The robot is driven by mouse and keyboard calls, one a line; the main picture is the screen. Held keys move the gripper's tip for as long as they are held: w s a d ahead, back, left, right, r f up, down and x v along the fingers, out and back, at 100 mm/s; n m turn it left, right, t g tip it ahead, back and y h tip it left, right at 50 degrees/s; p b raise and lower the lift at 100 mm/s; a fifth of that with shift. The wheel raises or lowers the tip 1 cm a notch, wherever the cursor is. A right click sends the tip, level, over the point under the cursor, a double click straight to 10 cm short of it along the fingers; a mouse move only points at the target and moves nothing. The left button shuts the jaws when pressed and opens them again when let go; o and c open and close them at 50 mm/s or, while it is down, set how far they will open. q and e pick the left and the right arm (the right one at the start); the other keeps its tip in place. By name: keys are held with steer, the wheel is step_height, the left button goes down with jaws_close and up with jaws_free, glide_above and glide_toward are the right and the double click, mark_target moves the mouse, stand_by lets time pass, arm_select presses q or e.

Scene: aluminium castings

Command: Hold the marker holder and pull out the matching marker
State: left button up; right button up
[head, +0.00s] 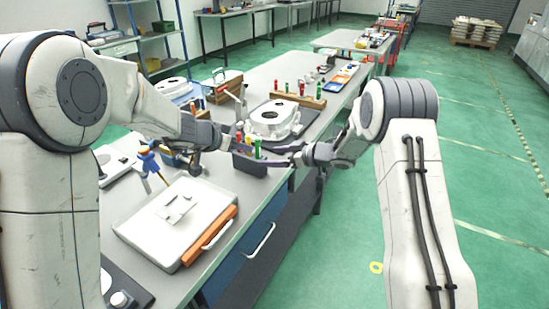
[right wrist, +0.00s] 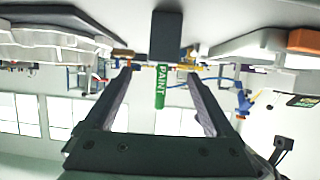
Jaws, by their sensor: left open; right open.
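The marker holder (head: 249,164) is a dark box on the bench near its right edge. Markers with red, yellow and green bodies stand upright in it. The green marker (head: 257,148) also shows in the right wrist view (right wrist: 160,88), where it reads PAINT and sticks out of the dark holder (right wrist: 166,36). My right gripper (head: 268,155) is open, with its fingers on either side of the green marker and apart from it. My left gripper (head: 231,141) is open at the holder's left side; whether it touches the holder is unclear.
A white casting (head: 274,116) sits just behind the holder. A wooden rack (head: 310,101) with several markers stands farther back. A white case (head: 165,226) with an orange side lies in front, and a blue and orange tool (head: 148,160) stands left.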

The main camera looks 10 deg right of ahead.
mark_target(256, 158)
steer(key=shift+s+f, duration=0.1)
steer(key=shift+f, duration=0.1)
steer(key=shift+a+f, duration=0.15)
steer(key=shift+a, duration=0.05)
steer(key=x, duration=0.9)
steer(key=shift+w+a, duration=0.2)
steer(key=shift+a, duration=0.15)
